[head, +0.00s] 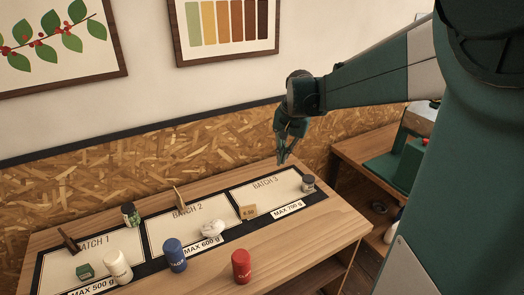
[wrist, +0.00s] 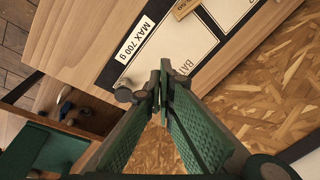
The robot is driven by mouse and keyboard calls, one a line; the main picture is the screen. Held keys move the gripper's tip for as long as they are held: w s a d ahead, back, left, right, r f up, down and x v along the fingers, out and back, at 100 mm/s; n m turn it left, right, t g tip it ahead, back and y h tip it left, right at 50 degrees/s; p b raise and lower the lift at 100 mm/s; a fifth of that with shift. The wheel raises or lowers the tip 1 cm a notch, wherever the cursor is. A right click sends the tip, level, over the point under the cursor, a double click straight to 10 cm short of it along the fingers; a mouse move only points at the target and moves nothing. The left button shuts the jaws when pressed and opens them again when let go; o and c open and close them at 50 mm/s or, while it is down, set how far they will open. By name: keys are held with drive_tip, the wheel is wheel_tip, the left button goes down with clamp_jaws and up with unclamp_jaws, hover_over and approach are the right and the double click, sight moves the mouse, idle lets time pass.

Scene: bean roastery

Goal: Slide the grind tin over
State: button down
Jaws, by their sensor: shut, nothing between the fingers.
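No label reading "grind" is legible, so I cannot tell for sure which container is the grind tin. A small dark tin with a grey lid (head: 308,184) stands upright at the right edge of the BATCH 3 panel. In the wrist view a grey round lid (wrist: 123,95), likely the same tin, shows just left of my fingertips. My gripper (head: 283,160) is shut and empty, pointing down above the back of the BATCH 3 area. Its fingertips (wrist: 160,76) meet in the wrist view. I cannot tell whether they touch the tin.
A chipboard wall (head: 150,160) stands behind. The front right is clear.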

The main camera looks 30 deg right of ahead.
drive_tip(key=w+d+f+m+g+y+p, duration=0.1)
drive_tip(key=w+d+f+m, duration=0.15)
drive_tip(key=d, duration=0.55)
drive_tip(key=w+d+f+m+p, duration=0.2)
drive_tip(key=d+f, duration=0.1)
drive_tip(key=d, duration=0.5)
drive_tip(key=m+g+y+p, duration=0.1)
drive_tip(key=m+y+p, duration=0.1)
drive_tip(key=m+p, duration=0.1)
hover_over(323, 183)
drive_tip(key=d, duration=0.3)
wheel_tip(323, 183, down, 8)
drive_tip(key=f, duration=0.1)
drive_tip(key=shift+r, duration=0.25)
drive_tip(key=shift+f, duration=0.1)
drive_tip(key=b+x, duration=0.1)
drive_tip(key=x, duration=0.9)
drive_tip(key=shift+s+d+f, duration=0.1)
drive_tip(key=shift+s+d, duration=0.05)
drive_tip(key=shift+s, duration=0.05)
drive_tip(key=shift+a+r, duration=0.2)
drive_tip(key=shift+a, duration=1.7)
